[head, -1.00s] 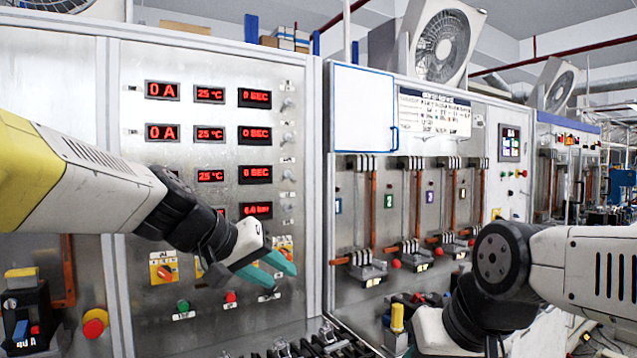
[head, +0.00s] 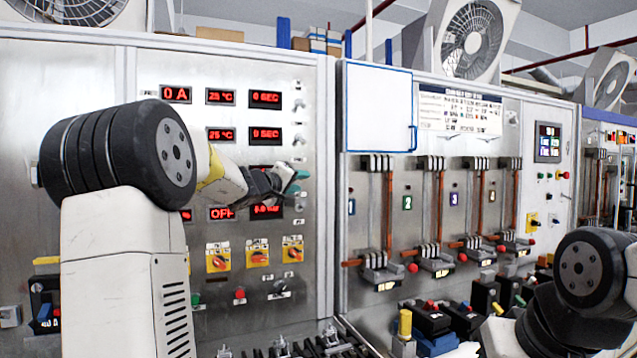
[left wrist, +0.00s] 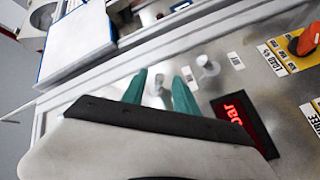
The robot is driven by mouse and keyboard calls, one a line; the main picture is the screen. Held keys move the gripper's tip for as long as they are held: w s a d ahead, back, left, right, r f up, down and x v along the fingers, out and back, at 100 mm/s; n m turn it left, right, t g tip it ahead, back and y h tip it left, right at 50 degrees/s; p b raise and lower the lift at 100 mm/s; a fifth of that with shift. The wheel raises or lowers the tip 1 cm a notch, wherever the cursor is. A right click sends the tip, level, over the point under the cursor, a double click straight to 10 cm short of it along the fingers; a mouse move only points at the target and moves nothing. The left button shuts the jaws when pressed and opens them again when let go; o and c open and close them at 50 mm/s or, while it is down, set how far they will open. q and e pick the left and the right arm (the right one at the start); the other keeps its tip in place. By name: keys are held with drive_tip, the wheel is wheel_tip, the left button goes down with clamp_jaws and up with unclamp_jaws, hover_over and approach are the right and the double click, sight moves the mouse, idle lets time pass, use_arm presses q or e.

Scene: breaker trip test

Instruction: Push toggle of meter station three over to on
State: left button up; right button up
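The meter panel (head: 150,80) carries rows of red displays with a column of small toggles at its right edge. The second-row toggle (head: 299,140) and fourth-row toggle (head: 300,208) show in the head view. My left gripper (head: 298,181) is at third-row height and covers the toggle there. In the left wrist view its teal fingertips (left wrist: 160,88) are apart, with a small metal toggle (left wrist: 161,92) seen between them; contact is unclear. Another toggle (left wrist: 207,67) stands beside the red "bar" display (left wrist: 243,120). My right gripper's fingers are out of view.
Orange rotary selectors (head: 257,258) on yellow plates sit below the displays, with red and green buttons under them. A breaker panel with numbered bays (head: 408,202) and a white blue-edged board (head: 378,105) stands to the right. Tools and terminals crowd the bench below.

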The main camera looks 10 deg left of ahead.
sight(302, 181)
use_arm(q)
drive_tip(key=shift+x, duration=1.5)
clamp_jaws()
drive_tip(key=shift+r+n+g, duration=0.2)
drive_tip(key=shift+n+g, duration=0.1)
drive_tip(key=shift+n, duration=0.1)
drive_tip(key=shift+s+d+r+n+g, duration=0.1)
drive_tip(key=shift+r+n+g, duration=0.35)
drive_tip(key=shift+n+g, duration=0.3)
drive_tip(key=shift+s+r+n+g, duration=0.1)
drive_tip(key=shift+r+n+g, duration=0.35)
drive_tip(key=shift+n+g, duration=0.25)
drive_tip(key=shift+w+r+n+g+h, duration=0.15)
drive_tip(key=shift+r+n+g, duration=0.2)
drive_tip(key=shift+n+g, duration=0.4)
drive_tip(key=shift+w+r+n+g+h, duration=0.15)
drive_tip(key=shift+r+n+g, duration=0.3)
drive_tip(key=shift+g, duration=0.35)
drive_tip(key=shift+s, duration=0.1)
unclamp_jaws()
